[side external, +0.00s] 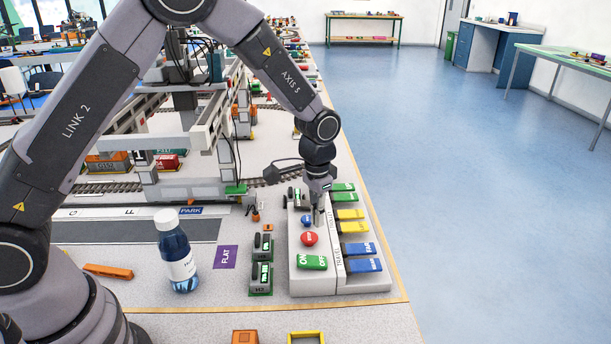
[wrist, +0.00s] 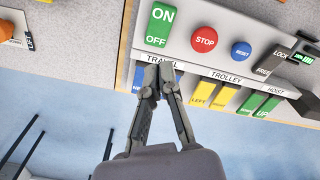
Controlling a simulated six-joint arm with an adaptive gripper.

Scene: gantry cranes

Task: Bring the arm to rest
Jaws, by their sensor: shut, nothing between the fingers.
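My gripper (side external: 318,218) hangs from my arm, pointing down over the control panel (side external: 313,285) near the table's right edge. In the wrist view the fingers (wrist: 160,74) are together at the tips, with nothing between them. The tips overlap the white label strip (wrist: 205,71) by the word TRAVEL. The blue travel keys are partly hidden behind the fingers. I cannot tell whether the tips touch the panel. The red STOP button (side external: 309,239), green ON/OFF switch (side external: 312,262) and blue RESET button (wrist: 241,50) are on the panel.
Yellow keys (side external: 354,227) and blue keys (side external: 361,249) line the panel's right side. A blue bottle (side external: 177,259) stands left of it, with a purple FLAT card (side external: 226,257) between. Model gantry cranes (side external: 185,135) and tracks fill the table behind. Open floor (side external: 460,200) lies right.

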